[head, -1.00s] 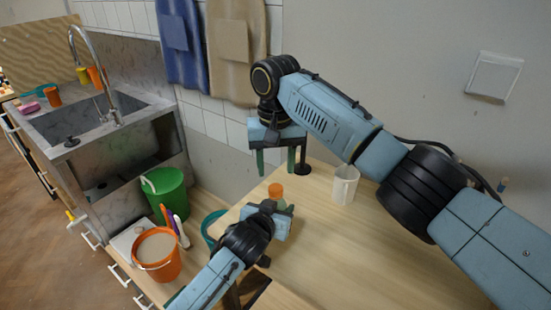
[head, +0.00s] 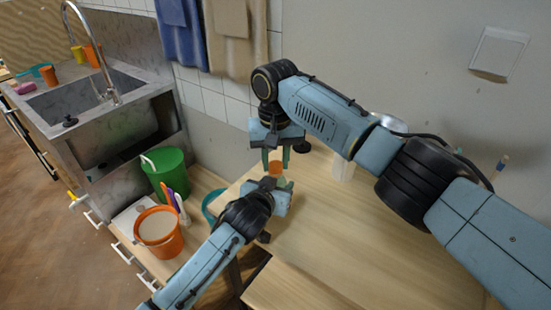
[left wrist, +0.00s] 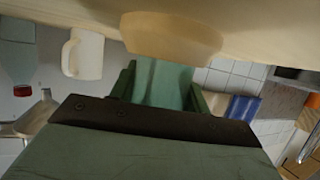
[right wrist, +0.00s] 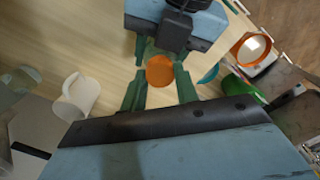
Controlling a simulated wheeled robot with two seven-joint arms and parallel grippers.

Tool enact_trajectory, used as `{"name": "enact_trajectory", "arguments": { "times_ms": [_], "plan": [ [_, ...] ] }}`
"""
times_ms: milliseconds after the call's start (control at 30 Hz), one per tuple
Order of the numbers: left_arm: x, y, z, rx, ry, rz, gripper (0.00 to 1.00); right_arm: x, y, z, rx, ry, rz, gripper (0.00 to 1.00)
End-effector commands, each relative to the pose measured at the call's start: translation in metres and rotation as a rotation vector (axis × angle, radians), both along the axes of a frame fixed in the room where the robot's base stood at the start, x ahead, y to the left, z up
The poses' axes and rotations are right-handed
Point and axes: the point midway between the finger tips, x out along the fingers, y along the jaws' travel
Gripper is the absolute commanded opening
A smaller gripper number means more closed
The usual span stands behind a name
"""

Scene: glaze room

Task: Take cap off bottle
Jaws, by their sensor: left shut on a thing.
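The bottle's orange cap (head: 276,168) points up toward my right gripper; in the right wrist view the cap (right wrist: 160,71) lies between that gripper's fingertips. My right gripper (head: 275,157) comes from above, fingers down. It is open, with a gap showing on each side of the cap. My left gripper (head: 281,188) is shut on the bottle from the side, below the cap. The greenish bottle body (left wrist: 165,85) shows between the left fingers in the left wrist view. Much of the body is hidden by the grippers.
A white mug (right wrist: 76,98) stands on the wooden table (head: 340,240), partly behind my right arm in the head view. To the left are an orange bucket (head: 160,238), a green bucket (head: 168,178) and a steel sink (head: 110,95). The table's front is clear.

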Motion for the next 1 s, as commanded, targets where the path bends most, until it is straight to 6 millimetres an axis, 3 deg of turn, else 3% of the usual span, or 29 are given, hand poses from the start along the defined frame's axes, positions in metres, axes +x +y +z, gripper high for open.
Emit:
{"name": "enact_trajectory", "arguments": {
  "times_ms": [67, 100, 267, 567, 1000],
  "plan": [
    [0.0, 0.0, 0.0, 0.0, 0.0, 0.0, 0.0, 0.0, 0.0, 0.0, 0.0, 0.0, 0.0, 0.03],
    [0.0, 0.0, 0.0, 0.0, 0.0, 0.0, 0.0, 0.0, 0.0, 0.0, 0.0, 0.0, 0.0, 0.32],
    [0.0, 0.0, 0.0, 0.0, 0.0, 0.0, 0.0, 0.0, 0.0, 0.0, 0.0, -0.001, 0.0, 0.52],
    [0.0, 0.0, 0.0, 0.0, 0.0, 0.0, 0.0, 0.0, 0.0, 0.002, 0.0, -0.001, 0.0, 0.52],
    [0.0, 0.0, 0.0, 0.0, 0.0, 0.0, 0.0, 0.0, 0.0, 0.046, -0.001, -0.001, 0.0, 0.52]
  ]
}}
